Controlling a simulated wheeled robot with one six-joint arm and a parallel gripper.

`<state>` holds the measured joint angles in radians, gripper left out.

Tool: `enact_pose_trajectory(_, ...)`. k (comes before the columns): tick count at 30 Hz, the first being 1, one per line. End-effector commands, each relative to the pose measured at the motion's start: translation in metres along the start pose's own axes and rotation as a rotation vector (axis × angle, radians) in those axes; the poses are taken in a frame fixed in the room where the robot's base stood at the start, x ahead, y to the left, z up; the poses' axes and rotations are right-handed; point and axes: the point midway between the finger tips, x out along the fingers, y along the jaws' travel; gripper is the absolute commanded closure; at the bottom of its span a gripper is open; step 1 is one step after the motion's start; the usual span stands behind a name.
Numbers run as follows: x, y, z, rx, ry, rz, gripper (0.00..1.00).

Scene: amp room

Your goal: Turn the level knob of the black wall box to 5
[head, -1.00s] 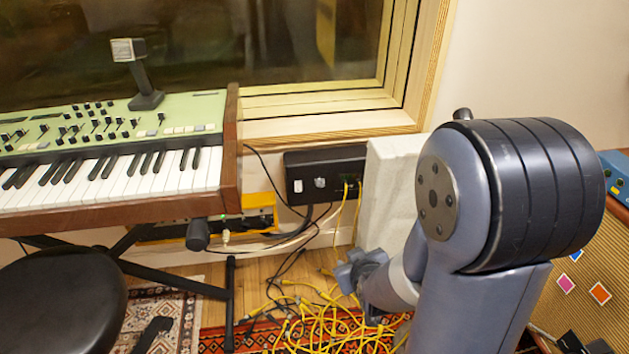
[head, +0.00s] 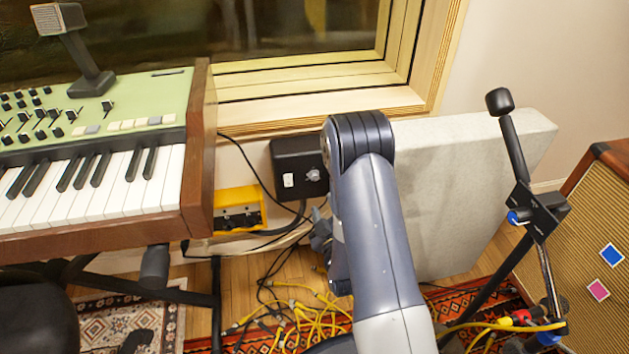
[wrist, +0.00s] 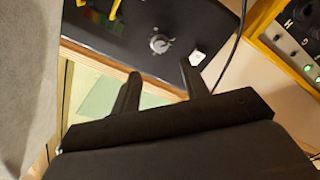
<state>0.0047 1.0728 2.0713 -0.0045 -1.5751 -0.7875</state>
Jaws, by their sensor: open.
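The black wall box (head: 290,160) is on the wall below the window, with its right part hidden behind my arm in the head view. Its silver level knob (head: 313,175) shows right beside my arm, with a white switch (head: 288,180) to its left. In the wrist view the box (wrist: 125,45) lies ahead of my gripper (wrist: 162,82), and the knob (wrist: 160,43) sits beyond the two fingertips, apart from them. The white switch (wrist: 197,58) is near the right finger. My gripper is open and empty. The knob's scale is too small to read.
A green-topped keyboard (head: 120,160) stands left. A pale panel (head: 460,170) leans to the right of my arm, near a mic stand (head: 520,150). Yellow cables (head: 310,320) lie on the floor.

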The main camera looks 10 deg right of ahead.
Motion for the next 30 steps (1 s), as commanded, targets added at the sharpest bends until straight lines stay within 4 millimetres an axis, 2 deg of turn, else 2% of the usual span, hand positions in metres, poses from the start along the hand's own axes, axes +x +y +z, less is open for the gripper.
enact_pose_trajectory(9,0.057,-0.001,0.001,0.002,0.003,0.003,0.57)
enact_pose_trajectory(15,0.087,-0.001,0.0,0.002,0.002,0.001,0.57)
enact_pose_trajectory(21,0.1,0.0,0.0,0.002,0.0,-0.001,0.57)
enact_pose_trajectory(29,0.101,0.0,-0.001,0.002,-0.001,-0.001,0.57)
enact_pose_trajectory(30,0.101,0.0,-0.001,0.002,-0.001,-0.001,0.59)
